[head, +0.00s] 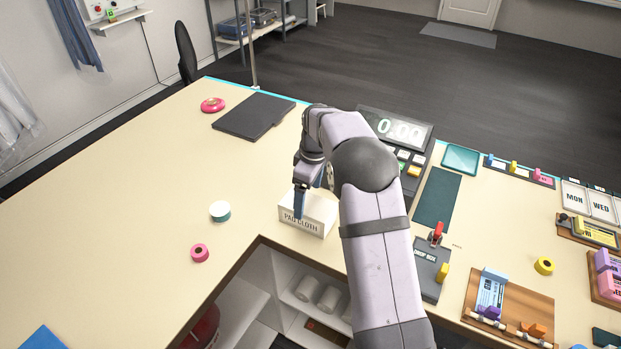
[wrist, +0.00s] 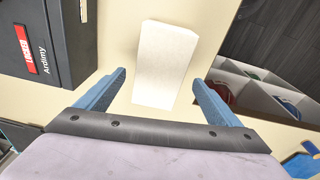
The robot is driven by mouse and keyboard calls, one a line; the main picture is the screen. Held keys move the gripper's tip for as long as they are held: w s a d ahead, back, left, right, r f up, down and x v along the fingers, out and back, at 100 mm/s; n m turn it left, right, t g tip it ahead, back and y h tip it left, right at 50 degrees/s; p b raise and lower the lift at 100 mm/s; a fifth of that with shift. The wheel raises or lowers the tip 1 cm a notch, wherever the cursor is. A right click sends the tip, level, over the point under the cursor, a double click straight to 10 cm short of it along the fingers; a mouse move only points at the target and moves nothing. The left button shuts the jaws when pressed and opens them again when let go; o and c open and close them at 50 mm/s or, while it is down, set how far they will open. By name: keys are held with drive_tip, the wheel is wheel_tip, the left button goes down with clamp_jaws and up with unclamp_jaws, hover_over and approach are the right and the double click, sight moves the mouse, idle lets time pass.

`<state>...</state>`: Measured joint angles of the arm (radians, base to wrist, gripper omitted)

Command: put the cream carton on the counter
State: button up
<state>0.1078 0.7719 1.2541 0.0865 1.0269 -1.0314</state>
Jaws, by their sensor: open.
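The cream carton (head: 316,220), a pale box with "PAD CLOTH" printed on its front, sits on the counter (head: 150,190) close to the inner edge of the cut-out. My gripper (head: 301,207) is right at the carton in the head view, pointing down, with a blue finger over its left part. In the wrist view, my gripper (wrist: 159,82) is open, its blue fingers spread to either side of the near end of the carton (wrist: 166,58). Gaps show between carton and fingers there. My arm hides some of the counter right of the carton.
A white-and-teal roll (head: 220,211) and a pink tape roll (head: 200,253) lie left of the carton. A register with a display (head: 402,130) stands behind my arm. Open shelves (head: 290,290) lie below the counter edge. The counter's left part is mostly clear.

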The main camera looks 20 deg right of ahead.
wheel_tip(320, 180, up, 9)
drive_tip(key=b, duration=0.1)
drive_tip(key=shift+s+d+f+b, duration=0.2)
drive_tip(key=shift+s+d+b, duration=0.1)
drive_tip(key=shift+s+b, duration=0.1)
drive_tip(key=s+a+f+m, duration=0.1)
drive_tip(key=s+f+m, duration=0.2)
drive_tip(key=s, duration=0.7)
drive_tip(key=s+a+f+m, duration=0.2)
drive_tip(key=s+f+m, duration=0.1)
drive_tip(key=s, duration=0.8)
drive_tip(key=s+a+f+m+g, duration=0.1)
drive_tip(key=s+f+m, duration=0.3)
drive_tip(key=s, duration=0.6)
drive_tip(key=shift+s+a+h, duration=0.15)
drive_tip(key=shift+a+h, duration=0.15)
drive_tip(key=shift+h, duration=0.1)
